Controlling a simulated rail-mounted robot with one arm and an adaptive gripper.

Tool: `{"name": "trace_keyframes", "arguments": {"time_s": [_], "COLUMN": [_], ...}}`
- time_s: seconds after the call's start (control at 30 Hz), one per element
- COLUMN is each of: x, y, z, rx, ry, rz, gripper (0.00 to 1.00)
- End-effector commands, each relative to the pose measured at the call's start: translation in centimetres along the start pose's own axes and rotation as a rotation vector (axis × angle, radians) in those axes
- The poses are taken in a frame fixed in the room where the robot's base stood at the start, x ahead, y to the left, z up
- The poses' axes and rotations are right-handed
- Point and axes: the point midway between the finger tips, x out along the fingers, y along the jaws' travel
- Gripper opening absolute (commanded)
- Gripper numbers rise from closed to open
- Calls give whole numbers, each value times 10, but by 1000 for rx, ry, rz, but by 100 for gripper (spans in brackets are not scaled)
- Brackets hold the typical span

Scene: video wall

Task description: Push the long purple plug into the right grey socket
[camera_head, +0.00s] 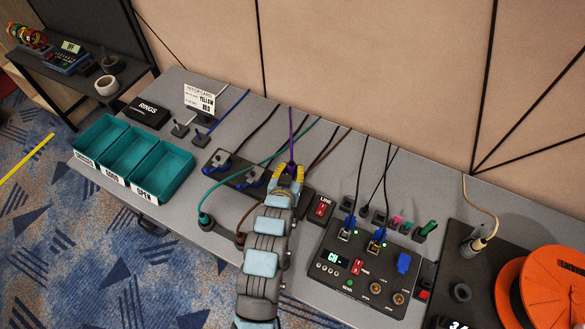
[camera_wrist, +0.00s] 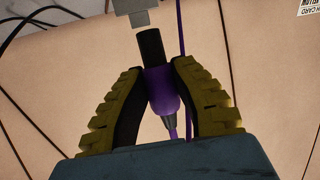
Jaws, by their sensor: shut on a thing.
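In the wrist view my gripper (camera_wrist: 156,78) is shut on the purple plug (camera_wrist: 162,88), with a finger on each side. The plug's black end (camera_wrist: 151,46) points up the picture, towards a grey, stepped part (camera_wrist: 134,10) cut off by the top edge. The black end lies close to this part; I cannot tell whether they touch. I cannot make out the right grey socket there.
Two blue-and-grey fittings sit on the strip left of my gripper, the nearer one (camera_head: 254,178) close by. A red LINE switch (camera_head: 321,207) and a control panel (camera_head: 359,268) stand right. Teal bins (camera_head: 160,172) stand left. Several cables hang behind.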

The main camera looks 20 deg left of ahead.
Motion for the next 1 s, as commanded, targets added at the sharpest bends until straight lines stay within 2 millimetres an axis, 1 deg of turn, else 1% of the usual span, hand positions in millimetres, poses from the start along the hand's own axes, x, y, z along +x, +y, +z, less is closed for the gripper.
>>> {"name": "trace_keyframes", "arguments": {"time_s": [0.27, 0.8, 1.0], "x": [5, 21, 23], "y": [0, 0, 0], "z": [11, 51, 56], "rx": [1, 1, 1], "ry": [1, -3, 0], "rz": [0, 0, 0], "gripper": [0, 0, 0]}}
